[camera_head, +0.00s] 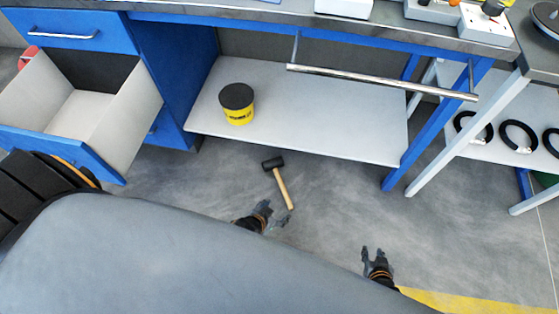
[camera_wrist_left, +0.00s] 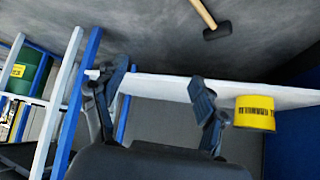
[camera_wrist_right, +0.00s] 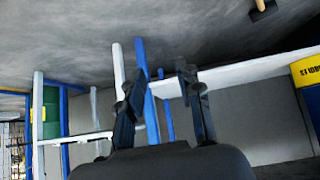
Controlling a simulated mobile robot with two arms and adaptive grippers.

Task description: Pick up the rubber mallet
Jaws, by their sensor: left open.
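The rubber mallet (camera_head: 279,182) lies on the grey floor in front of the workbench, its black head toward the bench and its wooden handle toward me. My left gripper (camera_head: 273,213) is close to the handle's end, open and empty. In the left wrist view, the mallet (camera_wrist_left: 208,20) shows at the top, apart from the open fingers (camera_wrist_left: 158,92). My right gripper (camera_head: 371,254) is to the right of the mallet, with its fingers apart and nothing between them in the right wrist view (camera_wrist_right: 160,85). Part of the mallet head (camera_wrist_right: 262,10) shows at that view's top edge.
A yellow tub with a dark lid (camera_head: 237,104) stands on the bench's low white shelf (camera_head: 310,128). An open drawer (camera_head: 80,110) juts out at left. Blue and grey table legs (camera_head: 440,125) and black coils (camera_head: 518,136) are at right. The floor around the mallet is clear.

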